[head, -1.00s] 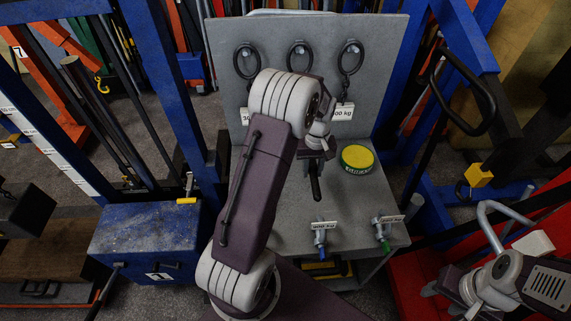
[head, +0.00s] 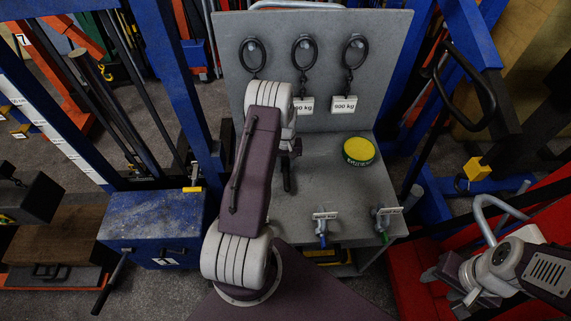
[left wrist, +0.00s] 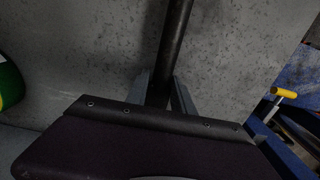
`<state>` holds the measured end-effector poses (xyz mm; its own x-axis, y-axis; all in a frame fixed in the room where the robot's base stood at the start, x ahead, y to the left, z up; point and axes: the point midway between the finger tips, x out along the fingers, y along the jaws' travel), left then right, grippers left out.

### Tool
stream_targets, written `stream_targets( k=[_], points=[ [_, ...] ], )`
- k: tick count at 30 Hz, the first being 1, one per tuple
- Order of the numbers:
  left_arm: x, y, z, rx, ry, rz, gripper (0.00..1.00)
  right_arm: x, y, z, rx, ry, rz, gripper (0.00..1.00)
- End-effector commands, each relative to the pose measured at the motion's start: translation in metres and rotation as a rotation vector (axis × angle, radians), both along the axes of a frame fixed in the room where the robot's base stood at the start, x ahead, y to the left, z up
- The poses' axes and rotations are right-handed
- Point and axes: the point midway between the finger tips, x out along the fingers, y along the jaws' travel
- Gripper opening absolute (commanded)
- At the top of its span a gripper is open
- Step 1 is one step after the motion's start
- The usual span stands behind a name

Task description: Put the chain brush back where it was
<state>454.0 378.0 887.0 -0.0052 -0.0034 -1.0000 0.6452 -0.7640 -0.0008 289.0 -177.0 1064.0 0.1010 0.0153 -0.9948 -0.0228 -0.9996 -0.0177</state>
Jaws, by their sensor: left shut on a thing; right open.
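The chain brush shows as a dark rod (head: 287,181) in the head view. My left gripper (head: 289,151) is shut on it, near the left part of the grey bench (head: 345,195). In the left wrist view the rod (left wrist: 176,40) runs upward between the two grey fingers (left wrist: 162,95). The brush's other end is not clear in either view, and my left arm hides part of the bench and panel. I cannot tell whether the brush touches the bench. My right gripper (head: 465,293) is open and empty at the lower right, over the red area.
A grey back panel (head: 395,75) carries several black rings with chains and weight tags (head: 344,104). A green and yellow round tin (head: 359,151) stands on the bench. A blue box (head: 155,225) stands left.

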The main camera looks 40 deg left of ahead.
Motion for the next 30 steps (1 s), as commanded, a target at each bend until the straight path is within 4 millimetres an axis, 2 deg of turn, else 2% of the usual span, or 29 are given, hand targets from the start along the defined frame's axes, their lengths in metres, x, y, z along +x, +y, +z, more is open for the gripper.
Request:
stream_targets(
  k=[7, 8, 10, 22, 26, 30],
  points=[
    [0.000, 0.000, -0.004, 0.000, 0.000, 0.000, 0.00, 0.000, 0.000, -0.003, 0.000, 0.000, 0.000, 0.51],
    [0.000, 0.000, -0.004, -0.001, 0.001, 0.000, 0.32, 0.000, 0.000, -0.003, 0.000, 0.000, 0.000, 0.51],
    [0.000, 0.000, -0.003, -0.001, 0.001, 0.000, 0.51, 0.000, 0.000, -0.002, 0.000, 0.000, 0.000, 0.51],
    [0.000, 0.000, 0.004, 0.000, 0.000, 0.000, 0.51, 0.000, 0.000, -0.002, 0.000, 0.000, 0.000, 0.51],
    [0.001, 0.000, 0.025, 0.001, -0.003, 0.000, 0.51, 0.000, 0.000, -0.005, 0.000, 0.000, 0.000, 0.51],
    [0.001, 0.001, 0.059, 0.002, -0.004, 0.000, 0.51, 0.000, 0.000, -0.010, 0.000, 0.000, 0.000, 0.51]
  ],
)
